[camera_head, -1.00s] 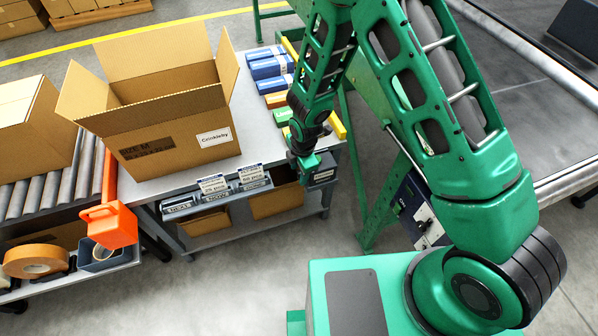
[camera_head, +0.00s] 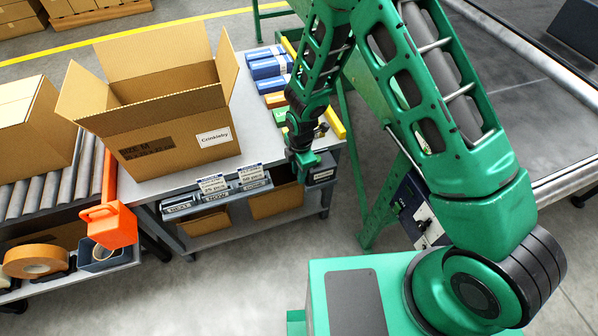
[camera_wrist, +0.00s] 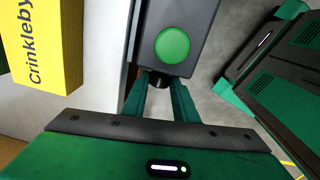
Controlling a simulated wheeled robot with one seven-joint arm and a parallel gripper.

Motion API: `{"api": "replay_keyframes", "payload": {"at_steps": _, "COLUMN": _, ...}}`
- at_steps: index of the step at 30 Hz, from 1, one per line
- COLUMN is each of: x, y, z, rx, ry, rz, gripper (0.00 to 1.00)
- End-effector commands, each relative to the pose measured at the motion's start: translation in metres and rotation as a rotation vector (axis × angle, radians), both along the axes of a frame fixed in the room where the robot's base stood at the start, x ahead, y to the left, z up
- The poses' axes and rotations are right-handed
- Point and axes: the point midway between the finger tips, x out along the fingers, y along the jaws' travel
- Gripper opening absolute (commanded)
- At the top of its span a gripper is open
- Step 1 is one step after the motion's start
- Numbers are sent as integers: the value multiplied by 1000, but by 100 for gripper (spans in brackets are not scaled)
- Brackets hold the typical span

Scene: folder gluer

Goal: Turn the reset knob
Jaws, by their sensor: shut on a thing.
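A dark control box (camera_wrist: 172,18) with a round green button (camera_wrist: 172,45) is at the top middle of the wrist view. A small black knob (camera_wrist: 165,82) sits just below the button. The two green fingers of my gripper (camera_wrist: 166,88) are closed around the knob, one on each side. The fingers partly hide it. In the head view the box (camera_head: 322,173) is at the right front corner of the table, with my gripper (camera_head: 306,172) against it. The knob is hidden there.
An open carton (camera_head: 185,130) stands on the grey table (camera_head: 245,105). Several coloured small boxes (camera_head: 270,68) lie behind my arm. A yellow Crinkleby carton (camera_wrist: 45,45) is at the left of the wrist view. An orange holder (camera_head: 110,225) is at the lower left.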

Motion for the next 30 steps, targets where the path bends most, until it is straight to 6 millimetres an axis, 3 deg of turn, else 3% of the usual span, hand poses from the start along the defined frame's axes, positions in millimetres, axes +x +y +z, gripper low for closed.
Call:
{"api": "replay_keyframes", "payload": {"at_steps": 9, "x": 8, "y": 3, "z": 1, "rx": -33, "ry": 130, "rz": 1, "gripper": 4}}
{"api": "replay_keyframes", "payload": {"at_steps": 21, "x": 9, "y": 4, "z": 2, "rx": -38, "ry": 146, "rz": 2, "gripper": 4}}
{"api": "replay_keyframes", "payload": {"at_steps": 22, "x": 9, "y": 4, "z": 2, "rx": -37, "ry": 145, "rz": 2, "gripper": 31}}
{"api": "replay_keyframes", "payload": {"at_steps": 24, "x": 9, "y": 4, "z": 2, "rx": -38, "ry": 146, "rz": 1, "gripper": 43}}
{"api": "replay_keyframes", "payload": {"at_steps": 30, "x": 9, "y": 3, "z": 2, "rx": -38, "ry": 146, "rz": 1, "gripper": 43}}
